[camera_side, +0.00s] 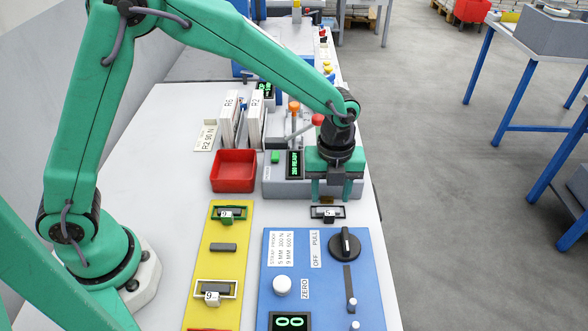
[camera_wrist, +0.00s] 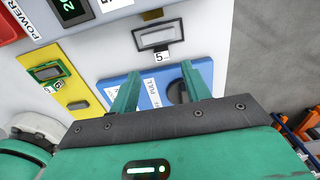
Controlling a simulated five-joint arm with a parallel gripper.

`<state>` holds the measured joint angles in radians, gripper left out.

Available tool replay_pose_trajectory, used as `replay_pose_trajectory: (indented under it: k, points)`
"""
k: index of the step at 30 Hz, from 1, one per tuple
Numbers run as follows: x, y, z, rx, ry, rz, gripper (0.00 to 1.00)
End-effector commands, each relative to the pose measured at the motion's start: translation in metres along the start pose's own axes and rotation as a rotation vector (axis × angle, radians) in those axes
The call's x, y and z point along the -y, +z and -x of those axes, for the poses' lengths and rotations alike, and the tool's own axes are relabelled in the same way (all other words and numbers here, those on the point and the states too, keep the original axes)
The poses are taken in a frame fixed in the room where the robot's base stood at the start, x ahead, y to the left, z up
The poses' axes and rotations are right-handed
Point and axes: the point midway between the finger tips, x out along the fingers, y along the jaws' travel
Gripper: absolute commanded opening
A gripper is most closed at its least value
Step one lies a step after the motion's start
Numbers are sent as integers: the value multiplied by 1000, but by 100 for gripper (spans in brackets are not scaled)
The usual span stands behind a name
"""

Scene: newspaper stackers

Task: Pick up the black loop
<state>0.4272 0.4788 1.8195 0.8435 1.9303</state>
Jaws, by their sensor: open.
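The black loop (camera_side: 315,212) is a flat rectangular frame with a small white tag marked 5. It lies on the white bench between a grey machine and a blue panel. In the wrist view the loop (camera_wrist: 157,27) is near the top middle, beyond the fingertips and apart from them. My gripper (camera_side: 336,198) is open and empty, pointing down just behind and above the loop in the side view. Its two fingers (camera_wrist: 163,78) are spread apart over the blue panel in the wrist view.
A yellow strip (camera_side: 223,259) holds a green loop (camera_side: 226,208) and a pale loop (camera_side: 215,283). The blue panel (camera_side: 300,312) has a black knob (camera_side: 345,243) and a white button (camera_side: 282,286). The grey machine (camera_side: 275,188) and red tray (camera_side: 234,170) stand behind.

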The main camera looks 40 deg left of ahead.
Motion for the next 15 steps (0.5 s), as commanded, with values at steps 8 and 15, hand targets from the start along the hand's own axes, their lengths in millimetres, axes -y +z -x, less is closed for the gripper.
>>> replay_pose_trajectory:
  k: [8, 15]
  points:
    - [0, 0, -8, 0, 0, 1, 47]
    - [1, 0, -22, -1, 2, 1, 47]
